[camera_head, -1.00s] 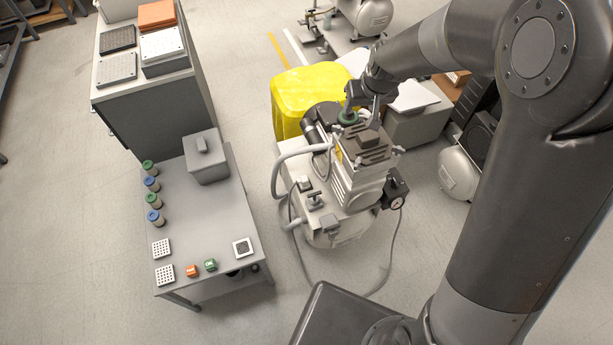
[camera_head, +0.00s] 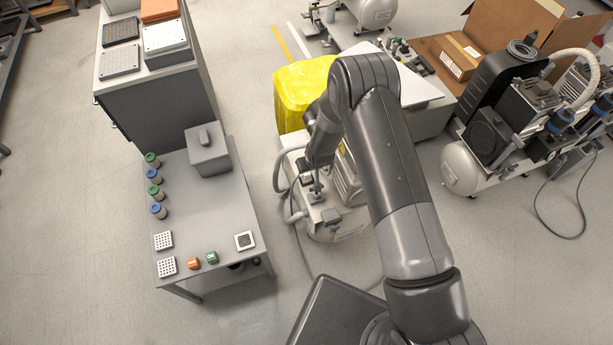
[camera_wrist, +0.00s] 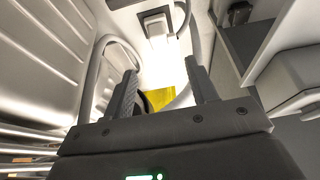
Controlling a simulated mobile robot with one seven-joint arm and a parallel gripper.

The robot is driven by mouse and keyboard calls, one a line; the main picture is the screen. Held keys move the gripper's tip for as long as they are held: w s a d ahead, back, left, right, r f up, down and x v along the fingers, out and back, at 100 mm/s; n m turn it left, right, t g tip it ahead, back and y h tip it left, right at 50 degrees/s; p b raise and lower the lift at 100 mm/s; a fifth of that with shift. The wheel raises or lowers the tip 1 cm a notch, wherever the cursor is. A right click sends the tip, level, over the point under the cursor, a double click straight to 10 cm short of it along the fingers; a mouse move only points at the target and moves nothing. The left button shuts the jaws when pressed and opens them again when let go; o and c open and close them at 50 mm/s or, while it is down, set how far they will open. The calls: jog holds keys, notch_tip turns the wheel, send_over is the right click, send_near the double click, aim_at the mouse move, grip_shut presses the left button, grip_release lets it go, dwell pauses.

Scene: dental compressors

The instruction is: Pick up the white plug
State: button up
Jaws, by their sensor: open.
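My gripper shows in the wrist view (camera_wrist: 162,88), its two dark fingers apart with nothing between them. A small pale block (camera_wrist: 157,27) lies beyond the fingertips at the top of that view, apart from them; it may be the white plug, but I cannot tell for sure. In the head view my arm reaches down over the near compressor (camera_head: 328,228), and my gripper's fingertips are hard to make out there. I cannot pick out the white plug clearly in the head view.
A grey hose (camera_wrist: 91,75) curves close to the left finger. A yellow bin (camera_head: 300,92) stands behind the compressor. A grey table (camera_head: 205,215) with small jars and blocks is at left. Another compressor (camera_head: 462,170) and an open cardboard box (camera_head: 513,30) are at right.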

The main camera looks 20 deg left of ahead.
aim_at(309, 173)
jog(key=x, duration=0.4)
jog(key=d+x, duration=0.1)
jog(key=x, duration=0.1)
jog(key=shift+w+a+f, duration=0.1)
jog(key=shift+w, duration=0.1)
jog(key=shift+s+a+x, duration=0.1)
jog(key=shift+a+x, duration=0.1)
jog(key=shift+x, duration=1.15)
jog(key=shift+s+a+x, duration=0.1)
jog(key=shift+a+x, duration=0.1)
jog(key=shift+x, duration=1.15)
jog(key=c, duration=0.9)
